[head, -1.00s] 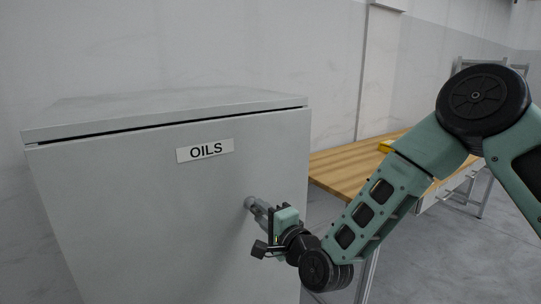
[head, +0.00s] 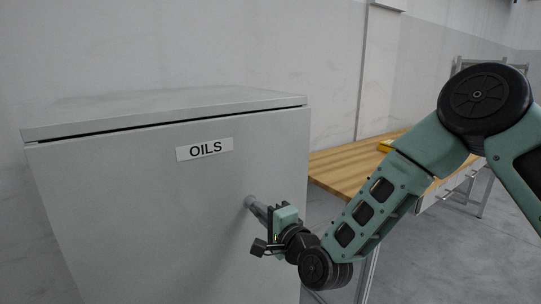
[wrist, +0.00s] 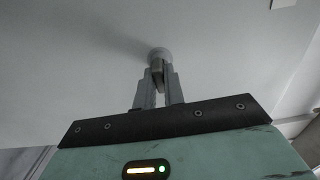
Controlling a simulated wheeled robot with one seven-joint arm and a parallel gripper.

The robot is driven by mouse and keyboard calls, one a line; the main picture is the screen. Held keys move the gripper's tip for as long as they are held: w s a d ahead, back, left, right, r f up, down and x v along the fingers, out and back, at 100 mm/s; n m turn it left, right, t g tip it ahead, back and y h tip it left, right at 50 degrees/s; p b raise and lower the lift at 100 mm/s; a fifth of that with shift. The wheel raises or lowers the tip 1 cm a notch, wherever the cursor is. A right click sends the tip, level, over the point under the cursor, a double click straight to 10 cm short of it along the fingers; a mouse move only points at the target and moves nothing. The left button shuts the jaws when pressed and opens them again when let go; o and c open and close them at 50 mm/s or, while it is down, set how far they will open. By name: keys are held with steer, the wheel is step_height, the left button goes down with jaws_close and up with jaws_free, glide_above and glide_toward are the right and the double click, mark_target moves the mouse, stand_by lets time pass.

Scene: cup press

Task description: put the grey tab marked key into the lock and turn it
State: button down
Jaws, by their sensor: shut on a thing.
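The grey cabinet (head: 130,220) has a front door with an OILS label (head: 205,149). A round grey lock (head: 249,202) sticks out near the door's right edge; it also shows in the wrist view (wrist: 159,53). My gripper (head: 260,209) is at the lock, pointing at the door. In the wrist view its two fingers (wrist: 158,84) are shut on the grey key tab (wrist: 157,70), which shows as a small piece between the fingertips. The tab's front end meets the lock's face; how deep it sits is hidden. No marking on it can be read.
A metal rack is at the far right. The floor between cabinet and bench is clear.

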steer(key=shift+w, duration=0.15)
steer(key=m, duration=0.4)
steer(key=shift+b, duration=0.35)
steer(key=shift+r+m, duration=0.15)
steer(key=shift+m, duration=0.85)
steer(key=shift+w+m, duration=0.1)
steer(key=shift+m, duration=1)
steer(key=m+b, duration=0.1)
steer(key=m, duration=0.3)
steer(key=c, duration=1.4)
jaws_free()
steer(key=shift+a, duration=0.1)
